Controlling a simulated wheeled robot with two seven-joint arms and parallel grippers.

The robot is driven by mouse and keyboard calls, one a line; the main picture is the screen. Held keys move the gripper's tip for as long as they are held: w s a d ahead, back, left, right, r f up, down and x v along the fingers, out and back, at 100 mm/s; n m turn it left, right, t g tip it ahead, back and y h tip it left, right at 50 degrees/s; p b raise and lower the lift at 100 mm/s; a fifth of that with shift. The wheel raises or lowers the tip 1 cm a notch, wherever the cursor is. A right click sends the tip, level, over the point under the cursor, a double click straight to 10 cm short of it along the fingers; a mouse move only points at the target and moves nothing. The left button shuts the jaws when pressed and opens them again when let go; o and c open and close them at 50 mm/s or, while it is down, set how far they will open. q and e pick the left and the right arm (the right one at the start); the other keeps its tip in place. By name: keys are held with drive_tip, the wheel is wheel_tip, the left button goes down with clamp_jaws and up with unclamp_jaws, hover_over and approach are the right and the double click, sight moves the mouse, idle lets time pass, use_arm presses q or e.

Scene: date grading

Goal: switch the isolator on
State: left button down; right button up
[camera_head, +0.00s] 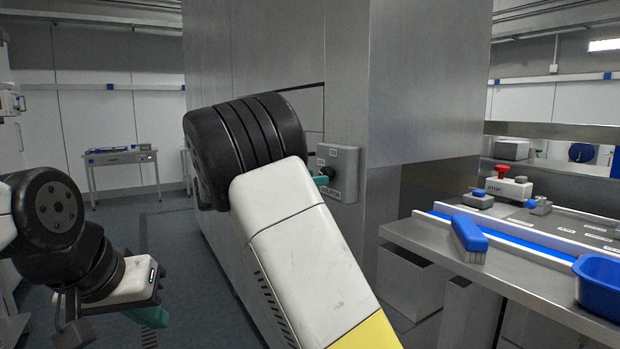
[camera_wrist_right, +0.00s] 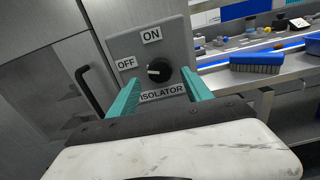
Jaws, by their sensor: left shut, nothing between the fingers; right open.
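The isolator (camera_head: 346,160) is a grey box on the steel cabinet wall, partly hidden by my right arm in the head view. In the right wrist view the isolator (camera_wrist_right: 119,47) shows ON above, OFF at the left and ISOLATOR below its black round knob (camera_wrist_right: 166,66). The knob's white mark points left, toward OFF. My right gripper (camera_wrist_right: 160,77) is open, its teal fingers on either side of the knob in the picture; I cannot tell if they touch it. In the head view one right fingertip (camera_head: 321,181) shows by the box. My left gripper (camera_head: 150,316) is shut and empty, low at left.
A black handle (camera_wrist_right: 89,88) stands out from the cabinet left of the isolator. At right is a steel bench (camera_head: 420,236) with a blue brush (camera_head: 468,238), a blue tub (camera_head: 597,290) and a red stop button (camera_head: 502,171). The floor at left is open.

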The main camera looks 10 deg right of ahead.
sight(328, 174)
drive_tip(key=x, duration=0.3)
drive_tip(key=shift+d, duration=0.3)
drive_tip(key=shift+c, duration=0.2)
clamp_jaws()
drive_tip(key=shift+m, duration=0.3)
drive_tip(key=m, duration=1.3)
drive_tip(key=shift+w+a, duration=0.1)
drive_tip(key=shift+w, duration=0.15)
drive_tip(key=shift+m, duration=0.3)
